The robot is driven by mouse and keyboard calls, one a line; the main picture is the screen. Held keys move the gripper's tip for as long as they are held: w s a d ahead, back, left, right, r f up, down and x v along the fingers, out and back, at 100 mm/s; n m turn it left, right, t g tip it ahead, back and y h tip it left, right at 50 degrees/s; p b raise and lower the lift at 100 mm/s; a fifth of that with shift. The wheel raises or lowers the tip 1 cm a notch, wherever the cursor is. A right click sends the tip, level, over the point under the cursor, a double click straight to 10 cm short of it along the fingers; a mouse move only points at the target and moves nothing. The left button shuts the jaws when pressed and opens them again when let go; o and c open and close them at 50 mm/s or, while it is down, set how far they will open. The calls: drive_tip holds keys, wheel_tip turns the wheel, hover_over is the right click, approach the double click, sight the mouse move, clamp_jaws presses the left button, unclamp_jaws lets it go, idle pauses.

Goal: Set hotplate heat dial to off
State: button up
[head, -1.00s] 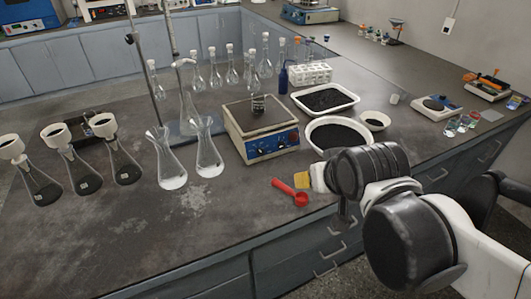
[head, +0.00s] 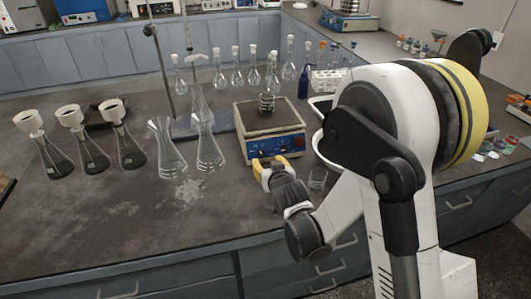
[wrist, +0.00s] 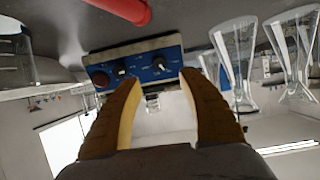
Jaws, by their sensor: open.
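The hotplate (head: 250,122) stands on the dark bench, with a jar (head: 267,103) on its top plate. Its blue front panel (head: 289,143) faces the bench's front edge. In the wrist view, which is upside down, the blue panel (wrist: 140,70) shows a dark knob (wrist: 159,64), another knob (wrist: 120,71) and a dark reddish round part at its left end. I cannot read their labels or settings. My gripper (wrist: 161,78) is open and empty, its fingertips in front of the panel, apart from the knobs as far as I see. In the head view, my gripper (head: 268,163) partly covers the panel.
A red spoon handle (wrist: 125,8) lies on the bench in the wrist view. Several funnel flasks (head: 88,150) stand farther left.

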sight(262, 153)
drive_tip(key=b+x, duration=0.3)
drive_tip(key=x, duration=0.7)
drive_tip(key=shift+w+f, duration=0.1)
clamp_jaws()
